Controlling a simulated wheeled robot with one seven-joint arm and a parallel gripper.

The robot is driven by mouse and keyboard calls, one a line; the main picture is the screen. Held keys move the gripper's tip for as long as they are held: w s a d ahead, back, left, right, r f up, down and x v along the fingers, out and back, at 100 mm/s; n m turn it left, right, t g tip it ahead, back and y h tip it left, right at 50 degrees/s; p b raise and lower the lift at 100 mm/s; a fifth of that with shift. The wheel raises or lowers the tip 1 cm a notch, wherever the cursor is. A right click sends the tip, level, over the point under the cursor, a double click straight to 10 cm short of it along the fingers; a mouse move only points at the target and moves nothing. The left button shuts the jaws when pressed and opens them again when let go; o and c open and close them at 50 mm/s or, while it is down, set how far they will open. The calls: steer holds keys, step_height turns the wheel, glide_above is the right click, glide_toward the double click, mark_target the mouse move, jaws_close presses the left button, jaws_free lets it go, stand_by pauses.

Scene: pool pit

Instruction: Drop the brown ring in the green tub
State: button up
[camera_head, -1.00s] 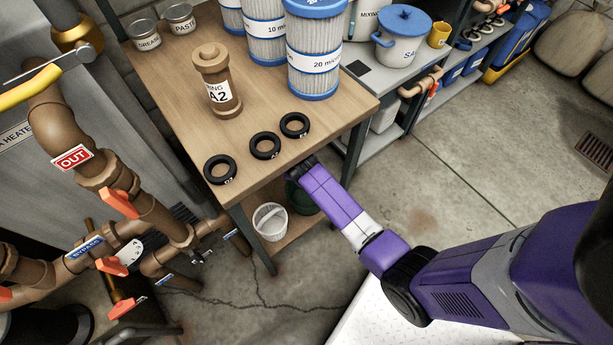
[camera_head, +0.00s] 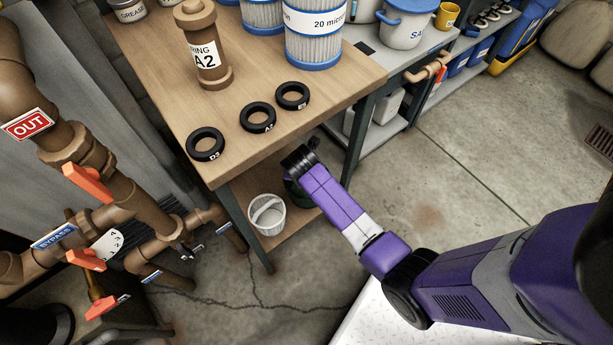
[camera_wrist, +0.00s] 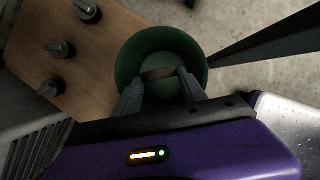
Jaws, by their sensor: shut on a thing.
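The brown ring (camera_wrist: 158,74) shows edge-on as a thin band in the wrist view. My gripper (camera_wrist: 160,78) is shut on it, with one finger at each end of the band. The green tub (camera_wrist: 190,45) lies behind the ring in the wrist view, with its round opening and paler floor. The ring appears within the tub's outline; its height over the rim is hard to tell. In the head view my gripper (camera_head: 302,156) is just beyond the bench's front edge, and the green tub (camera_head: 296,190) is mostly hidden behind my arm. The ring cannot be made out there.
Three black rings (camera_head: 258,117) lie along the wooden bench top (camera_head: 170,90). A brown labelled cylinder (camera_head: 205,50) and blue-and-white filters (camera_head: 315,35) stand behind them. A white basket (camera_head: 267,214) sits left of the green tub. Brown pipes fill the left side. Open floor lies right.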

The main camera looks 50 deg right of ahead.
steer(key=o, duration=1.4)
steer(key=shift+r, duration=0.1)
step_height(320, 180, up, 7)
steer(key=p, duration=0.8)
